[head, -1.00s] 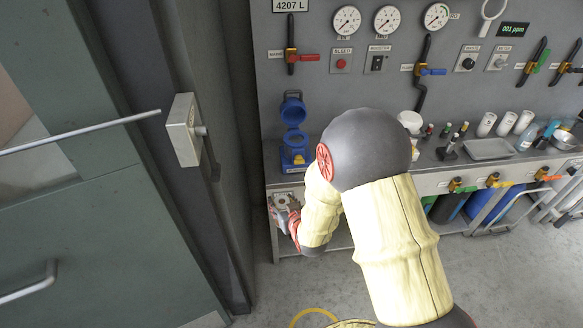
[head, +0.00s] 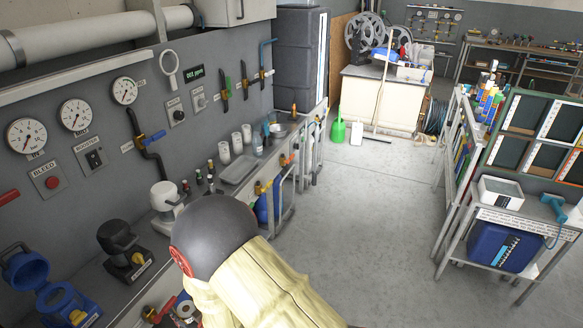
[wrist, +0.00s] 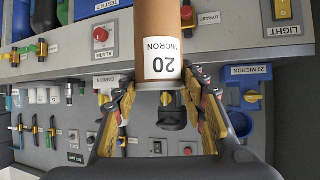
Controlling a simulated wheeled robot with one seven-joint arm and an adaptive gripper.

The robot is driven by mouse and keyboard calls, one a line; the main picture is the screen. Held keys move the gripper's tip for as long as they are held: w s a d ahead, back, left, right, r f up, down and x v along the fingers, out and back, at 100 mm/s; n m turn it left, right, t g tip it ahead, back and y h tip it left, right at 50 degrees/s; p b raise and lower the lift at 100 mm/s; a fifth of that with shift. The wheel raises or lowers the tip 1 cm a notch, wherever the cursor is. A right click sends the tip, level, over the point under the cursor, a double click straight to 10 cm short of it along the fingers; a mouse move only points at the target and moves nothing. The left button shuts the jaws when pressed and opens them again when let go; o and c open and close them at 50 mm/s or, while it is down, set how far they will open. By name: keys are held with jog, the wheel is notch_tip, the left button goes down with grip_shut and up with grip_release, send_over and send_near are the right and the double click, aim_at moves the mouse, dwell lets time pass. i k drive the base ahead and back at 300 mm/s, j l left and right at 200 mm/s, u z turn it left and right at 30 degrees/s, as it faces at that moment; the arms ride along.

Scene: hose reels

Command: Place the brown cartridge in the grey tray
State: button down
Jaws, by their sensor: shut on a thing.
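The brown cartridge (wrist: 160,22) is in the wrist view, with a white label reading 20 MICRON and a pale end cap. My gripper (wrist: 162,92) has its yellow-and-grey fingers closed on either side of the cartridge's capped end. The cartridge's far end runs out of the frame. The grey tray (head: 239,170) is in the head view, a shallow metal tray on the wall bench, and looks empty. In the head view my arm covers the bottom middle, and I cannot make out the cartridge there.
White cups (head: 237,143) and small bottles stand around the tray. A white-topped device (head: 164,198), a black device (head: 122,245) and a blue open-lidded unit (head: 45,285) stand nearer on the bench. The floor (head: 340,230) to the right is clear up to a shelf cart.

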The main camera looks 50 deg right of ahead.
aim_at(239, 170)
jog(key=i+l+z, duration=0.2)
jog(key=z, duration=0.25)
jog(key=i+z, duration=0.85)
jog(key=k+j, duration=0.05)
